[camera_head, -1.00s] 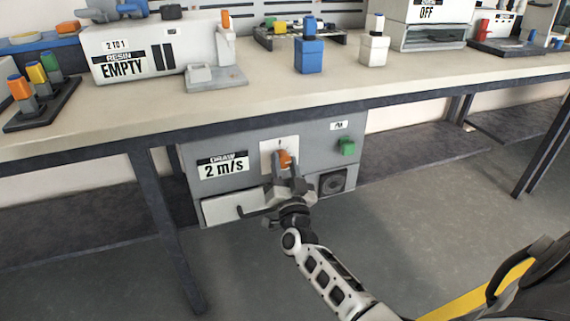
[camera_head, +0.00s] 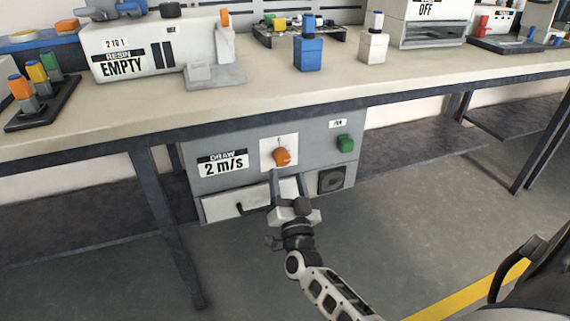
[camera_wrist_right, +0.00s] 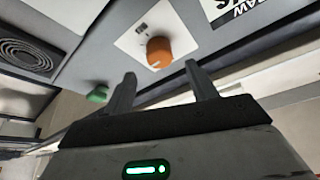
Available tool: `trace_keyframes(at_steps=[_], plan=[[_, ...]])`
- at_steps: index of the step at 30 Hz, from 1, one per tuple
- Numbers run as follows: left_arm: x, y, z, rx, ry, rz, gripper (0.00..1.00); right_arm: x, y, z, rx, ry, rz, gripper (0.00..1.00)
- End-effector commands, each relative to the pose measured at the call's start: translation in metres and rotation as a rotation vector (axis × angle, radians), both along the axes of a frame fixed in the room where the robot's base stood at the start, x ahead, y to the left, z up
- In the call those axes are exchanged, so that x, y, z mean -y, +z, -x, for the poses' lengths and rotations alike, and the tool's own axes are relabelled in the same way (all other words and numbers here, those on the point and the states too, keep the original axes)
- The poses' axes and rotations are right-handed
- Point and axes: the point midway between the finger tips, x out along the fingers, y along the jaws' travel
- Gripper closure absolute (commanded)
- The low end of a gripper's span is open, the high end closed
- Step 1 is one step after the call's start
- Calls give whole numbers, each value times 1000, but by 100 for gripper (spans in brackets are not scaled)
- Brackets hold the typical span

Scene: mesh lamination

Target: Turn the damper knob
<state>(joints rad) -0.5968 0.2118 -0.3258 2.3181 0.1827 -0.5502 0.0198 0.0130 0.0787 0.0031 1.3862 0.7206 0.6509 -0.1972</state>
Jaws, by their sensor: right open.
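The damper knob (camera_head: 282,157) is an orange round knob on a white plate, on the front of a grey box under the table. In the right wrist view the knob (camera_wrist_right: 159,51) stands just beyond the fingertips, with a pale mark on its edge. My right gripper (camera_head: 287,178) is below and in front of the knob, apart from it. Its two fingers (camera_wrist_right: 160,70) are spread with nothing between them. My left gripper is not in view.
The grey box has a "DRAW 2 m/s" label (camera_head: 222,164), a green button (camera_head: 345,143), a round vent (camera_head: 331,180) and a drawer with a dark handle (camera_head: 253,207). The table edge (camera_head: 300,110) overhangs above.

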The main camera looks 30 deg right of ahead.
Motion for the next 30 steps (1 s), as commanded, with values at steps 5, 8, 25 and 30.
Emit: trace_keyframes(at_steps=[5,8,25,30], plan=[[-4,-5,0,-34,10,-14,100,-15,-13,33,-4,0,-2,43],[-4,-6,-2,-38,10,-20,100,-21,-18,46,-3,1,-2,43],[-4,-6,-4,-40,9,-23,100,-26,-24,59,0,0,-1,43],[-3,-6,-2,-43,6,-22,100,-26,-23,59,0,0,-1,43]])
